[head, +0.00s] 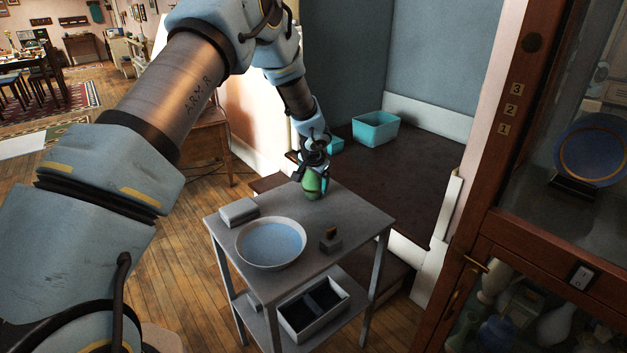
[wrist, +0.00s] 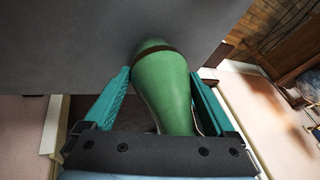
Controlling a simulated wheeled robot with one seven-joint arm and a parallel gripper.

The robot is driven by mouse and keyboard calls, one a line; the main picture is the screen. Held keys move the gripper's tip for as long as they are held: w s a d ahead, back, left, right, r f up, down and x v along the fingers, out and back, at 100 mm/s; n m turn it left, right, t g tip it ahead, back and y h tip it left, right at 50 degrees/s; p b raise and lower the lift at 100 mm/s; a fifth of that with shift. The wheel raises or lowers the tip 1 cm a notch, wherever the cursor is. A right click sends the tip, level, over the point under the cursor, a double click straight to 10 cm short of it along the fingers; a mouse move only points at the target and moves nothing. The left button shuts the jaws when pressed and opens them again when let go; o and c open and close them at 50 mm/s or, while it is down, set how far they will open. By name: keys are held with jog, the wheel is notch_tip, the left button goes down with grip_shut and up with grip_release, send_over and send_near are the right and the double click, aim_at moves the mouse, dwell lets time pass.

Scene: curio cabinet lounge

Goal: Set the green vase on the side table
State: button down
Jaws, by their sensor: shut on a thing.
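The green vase (head: 312,189) is in my gripper (head: 314,178), at the back edge of the grey side table (head: 352,218). In the wrist view the vase (wrist: 164,88) is between the two teal fingers of my gripper (wrist: 160,80), with a dark band near its far end. The grey tabletop (wrist: 70,40) fills the upper left of that view, close to the banded end. I cannot tell whether the vase touches the tabletop. The gripper hides the vase's upper part in the head view.
On the table are a white-rimmed blue bowl (head: 271,243), a grey box (head: 239,211) and a small block (head: 330,242). A divided tray (head: 313,310) is on the lower shelf. A teal bin (head: 376,129) stands behind. A glass-fronted cabinet (head: 497,210) is at right.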

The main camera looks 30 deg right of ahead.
jog(key=shift+f, duration=0.1)
jog(key=shift+f, duration=0.1)
grip_release()
